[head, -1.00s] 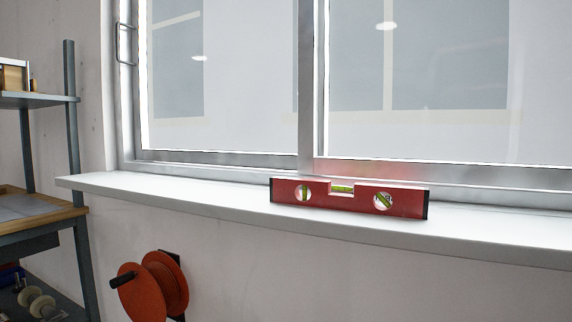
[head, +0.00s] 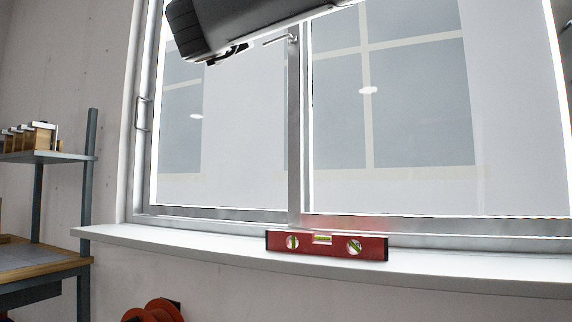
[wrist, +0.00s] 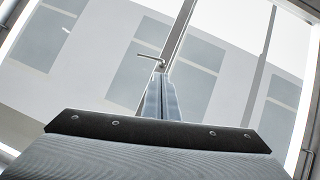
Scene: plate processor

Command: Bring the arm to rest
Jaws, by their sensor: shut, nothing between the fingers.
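My gripper (wrist: 162,76) shows in the wrist view as two blue-grey fingers pressed together, shut with nothing between them. It points up toward the window, and its tips overlap the window's metal handle (wrist: 152,58) in the picture. I cannot tell whether they touch. In the head view, a dark grey part of my arm crosses the top edge, in front of the window. The gripper's fingers cannot be made out there.
A red spirit level (head: 328,246) lies on the white window sill (head: 200,243). The window handle (head: 281,38) is on the middle frame. A shelf rack (head: 45,157) stands left, and an orange reel (head: 155,311) hangs below the sill.

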